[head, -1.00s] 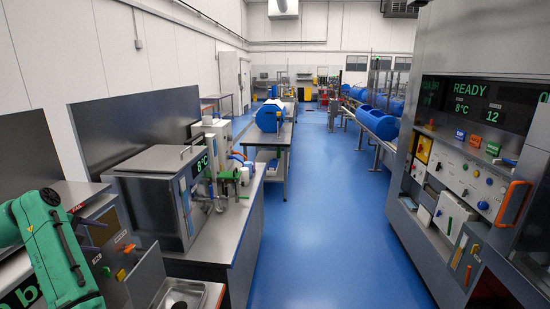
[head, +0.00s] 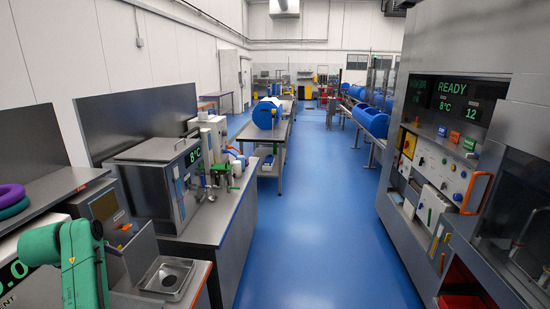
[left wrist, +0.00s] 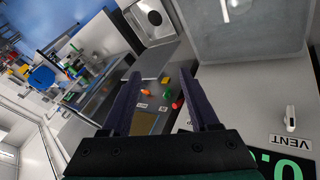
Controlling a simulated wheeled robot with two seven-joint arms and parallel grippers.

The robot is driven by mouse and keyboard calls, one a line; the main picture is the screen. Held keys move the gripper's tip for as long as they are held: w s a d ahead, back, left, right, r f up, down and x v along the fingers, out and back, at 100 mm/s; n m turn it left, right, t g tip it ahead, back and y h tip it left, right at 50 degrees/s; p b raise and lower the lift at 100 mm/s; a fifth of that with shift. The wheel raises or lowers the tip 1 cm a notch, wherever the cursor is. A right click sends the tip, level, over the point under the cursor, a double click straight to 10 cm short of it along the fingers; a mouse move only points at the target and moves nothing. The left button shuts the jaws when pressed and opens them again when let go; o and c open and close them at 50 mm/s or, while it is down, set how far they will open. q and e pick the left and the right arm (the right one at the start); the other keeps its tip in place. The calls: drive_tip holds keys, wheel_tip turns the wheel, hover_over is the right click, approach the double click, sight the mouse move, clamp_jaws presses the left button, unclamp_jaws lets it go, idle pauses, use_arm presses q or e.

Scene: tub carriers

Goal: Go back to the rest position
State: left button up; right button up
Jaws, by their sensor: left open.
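My left arm, green, comes in at the lower left of the head view, and its gripper is not clearly visible there. In the left wrist view my left gripper (left wrist: 160,75) has its two dark fingers wide apart, with nothing between them. Beyond the fingers is a grey panel with small coloured knobs (left wrist: 167,93). My right arm and gripper are not in view.
A steel box (head: 158,180) stands on the left bench near my left arm, with a small steel basin (head: 167,278) in front. Purple and green rings (head: 10,200) lie at the far left. A tall machine (head: 440,175) lines the right. The blue floor (head: 310,220) between is clear.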

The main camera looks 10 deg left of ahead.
use_arm(q)
drive_tip(key=s+d+f+m+g+h, duration=0.1)
drive_tip(key=s+d+f+m, duration=0.4)
drive_tip(key=s+d, duration=0.3)
drive_tip(key=s+d+f+m+g+h, duration=0.1)
drive_tip(key=s+d+f+m, duration=0.45)
drive_tip(key=d, duration=0.45)
drive_tip(key=s+d+f+m+g+h, duration=0.1)
drive_tip(key=s+d+f+m, duration=0.5)
drive_tip(key=d, duration=0.4)
wheel_tip(320, 180, down, 26)
drive_tip(key=s+g+b, duration=0.1)
drive_tip(key=s+b, duration=0.1)
drive_tip(key=b, duration=0.3)
drive_tip(key=s+a+f+g+b, duration=0.1)
drive_tip(key=s+a+f+b, duration=0.1)
drive_tip(key=s+f, duration=0.7)
drive_tip(key=s+a+f+b, duration=0.1)
drive_tip(key=s+f+b, duration=0.2)
drive_tip(key=s+f, duration=0.5)
wheel_tip(320, 180, down, 4)
drive_tip(key=shift+s+a+r+g+y, duration=0.15)
drive_tip(key=shift+s+a+g+y, duration=0.2)
drive_tip(key=shift+s+g+y, duration=0.05)
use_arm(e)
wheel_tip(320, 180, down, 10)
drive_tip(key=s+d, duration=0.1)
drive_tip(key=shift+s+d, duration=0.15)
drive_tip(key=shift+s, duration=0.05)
